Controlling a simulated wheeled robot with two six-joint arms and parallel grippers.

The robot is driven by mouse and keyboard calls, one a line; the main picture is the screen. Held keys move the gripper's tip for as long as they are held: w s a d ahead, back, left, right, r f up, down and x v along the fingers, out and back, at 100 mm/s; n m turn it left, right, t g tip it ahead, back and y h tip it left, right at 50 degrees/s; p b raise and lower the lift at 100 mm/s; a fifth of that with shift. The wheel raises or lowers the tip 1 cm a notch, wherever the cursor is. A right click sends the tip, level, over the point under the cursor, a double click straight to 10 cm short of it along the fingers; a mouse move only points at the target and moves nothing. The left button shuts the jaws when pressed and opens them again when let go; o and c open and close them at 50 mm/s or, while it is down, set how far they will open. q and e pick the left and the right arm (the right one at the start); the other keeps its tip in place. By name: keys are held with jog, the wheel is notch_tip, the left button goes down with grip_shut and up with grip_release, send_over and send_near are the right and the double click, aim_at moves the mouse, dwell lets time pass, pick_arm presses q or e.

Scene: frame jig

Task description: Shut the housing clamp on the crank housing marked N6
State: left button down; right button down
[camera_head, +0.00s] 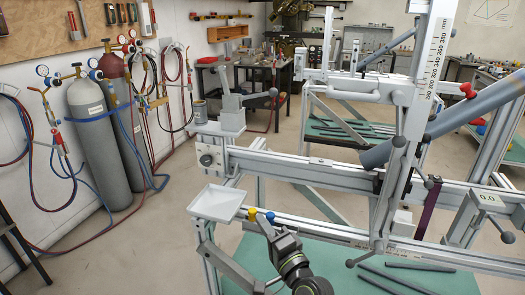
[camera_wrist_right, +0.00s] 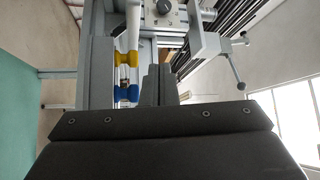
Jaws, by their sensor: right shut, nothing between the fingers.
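No N6 mark is legible in either view. A grey toggle-type clamp with a raised arm and a dark ball-ended lever (camera_head: 255,97) stands on a block at the jig's left end. A small short cylinder (camera_head: 199,111) stands beside it; I cannot tell whether it is the crank housing. My right gripper (camera_head: 264,222) is low in front of the jig, to the right of the white tray and below the clamp. Its fingers (camera_wrist_right: 156,85) are shut and empty in the wrist view, beside a yellow and a blue piece (camera_wrist_right: 127,95). My left gripper is not in view.
The white tray (camera_head: 218,203) hangs at the jig's front left. The long jig rail (camera_head: 300,170) and upright scale post (camera_head: 410,100) fill the right side, with a thick grey tube (camera_head: 440,125) slanting across. Gas cylinders (camera_head: 92,140) stand by the left wall. Open floor lies between.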

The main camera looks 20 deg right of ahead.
jog(key=w+d+r+m+t+h, duration=0.1)
jog(key=w+r+m+h, duration=0.3)
jog(key=r+m+h, duration=0.3)
jog(key=w+r+m+t+h, duration=0.1)
jog(key=w+r+m+h, duration=0.3)
jog(key=m, duration=1.3)
jog(key=shift+w+d+r+t+h, duration=0.2)
jog(key=shift+d+r+t+h, duration=0.15)
jog(key=shift+r+h, duration=1.35)
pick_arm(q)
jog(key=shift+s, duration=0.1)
pick_arm(e)
jog(key=shift+f+h, duration=0.25)
jog(key=shift+h, duration=0.05)
